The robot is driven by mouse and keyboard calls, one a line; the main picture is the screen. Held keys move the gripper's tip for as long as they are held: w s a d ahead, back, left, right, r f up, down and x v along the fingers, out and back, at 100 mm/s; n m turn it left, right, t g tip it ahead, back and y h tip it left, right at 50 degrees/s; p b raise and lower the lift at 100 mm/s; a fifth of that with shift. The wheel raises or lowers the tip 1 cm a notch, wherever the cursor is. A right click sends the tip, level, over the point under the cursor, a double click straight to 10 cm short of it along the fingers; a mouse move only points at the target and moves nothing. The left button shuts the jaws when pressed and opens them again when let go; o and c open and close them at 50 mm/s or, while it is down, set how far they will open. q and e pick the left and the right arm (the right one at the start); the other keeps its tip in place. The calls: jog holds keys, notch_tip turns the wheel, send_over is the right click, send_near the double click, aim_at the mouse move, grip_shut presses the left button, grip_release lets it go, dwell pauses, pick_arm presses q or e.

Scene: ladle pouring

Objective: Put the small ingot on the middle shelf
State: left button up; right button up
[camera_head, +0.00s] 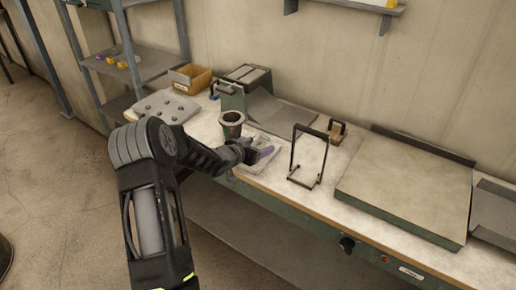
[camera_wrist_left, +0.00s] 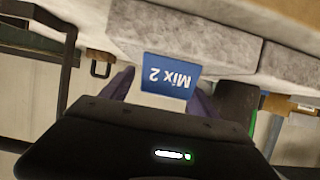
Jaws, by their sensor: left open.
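My left gripper (camera_head: 262,152) is over the workbench, beside a dark metal cup with a flared rim (camera_head: 232,120). In the left wrist view its two purple fingertips (camera_wrist_left: 160,95) stand apart, on either side of a blue label reading "Mix 2" (camera_wrist_left: 171,72). Large grey blocks (camera_wrist_left: 185,32) show beyond the label. I cannot tell whether the label touches the fingers. No small ingot can be clearly made out. A metal shelf rack with a middle shelf (camera_head: 150,62) stands at the left, holding small yellow and purple items. My right gripper is out of view.
The workbench holds a plate with round hollows (camera_head: 165,107), a cardboard box (camera_head: 190,78), a black wire frame stand (camera_head: 308,155) and a broad flat slab (camera_head: 405,187). A wall shelf (camera_head: 350,6) is above. Floor at left is clear.

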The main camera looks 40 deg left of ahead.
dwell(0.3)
pick_arm(q)
grip_shut()
dwell(0.6)
